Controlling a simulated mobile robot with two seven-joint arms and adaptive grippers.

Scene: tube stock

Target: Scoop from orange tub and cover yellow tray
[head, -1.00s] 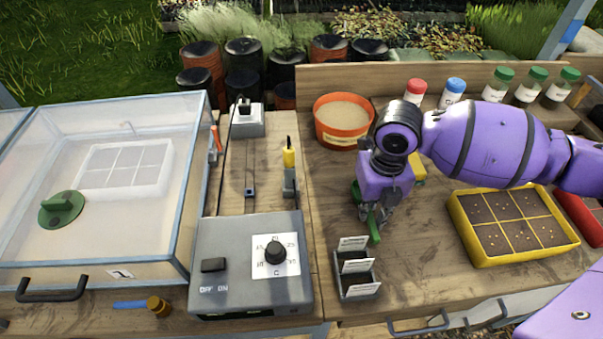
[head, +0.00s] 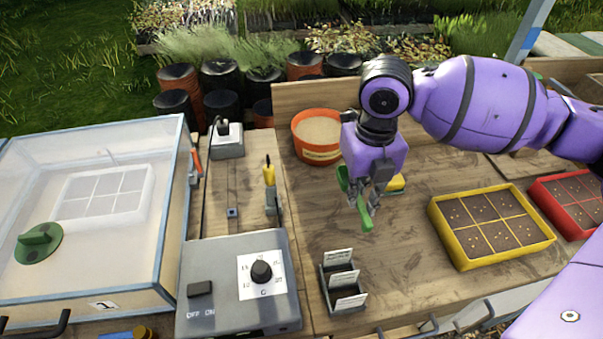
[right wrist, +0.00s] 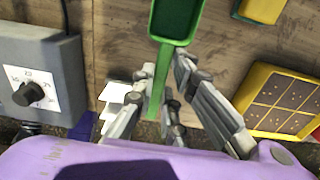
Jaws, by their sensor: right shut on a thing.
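The orange tub (head: 318,156), filled with a pale tan material, stands at the back of the bench in the head view. The yellow tray (head: 497,257) lies to the right; its six dark soil cells show small pale specks. It also shows at the right of the right wrist view (right wrist: 246,87). My right gripper (head: 369,205) is shut on the handle of a green scoop (right wrist: 177,18), between the tub and tray and nearer the tub. The scoop's bowl looks empty in the right wrist view. My left gripper is not in view.
A red tray (head: 568,205) lies right of the yellow one. A label holder (head: 342,290) stands at the front, left of the gripper. A grey control box (head: 235,290) and a clear-lidded propagator (head: 90,210) fill the left. A yellow block (head: 397,182) lies behind the gripper.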

